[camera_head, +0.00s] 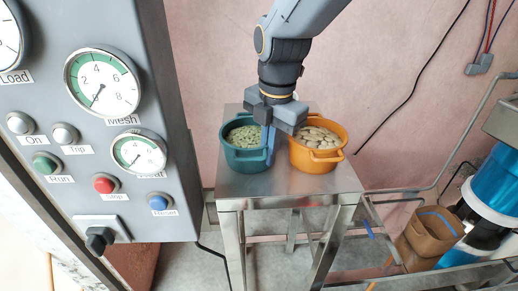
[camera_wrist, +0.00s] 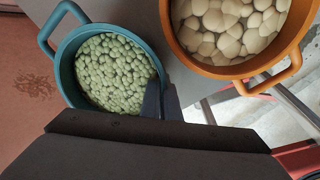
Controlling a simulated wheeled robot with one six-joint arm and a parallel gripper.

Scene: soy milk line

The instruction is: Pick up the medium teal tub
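The teal tub (camera_head: 245,157) stands at the left of the steel table and holds pale green beans; it also shows in the wrist view (camera_wrist: 67,72). My gripper (camera_head: 268,150) points down at the tub's right rim. In the wrist view my gripper's two fingers (camera_wrist: 161,98) are close together, one inside the tub over the beans and one outside, with the rim between them. They look shut on the rim, though their tips are partly hidden. The tub appears to rest upright on the table.
An orange tub (camera_head: 315,159) with pale beans stands close on the right of the teal tub, near my gripper. The steel table (camera_head: 285,186) has bare room in front. A grey gauge panel (camera_head: 95,140) rises at the left. A brown container (camera_head: 432,232) sits at the lower right.

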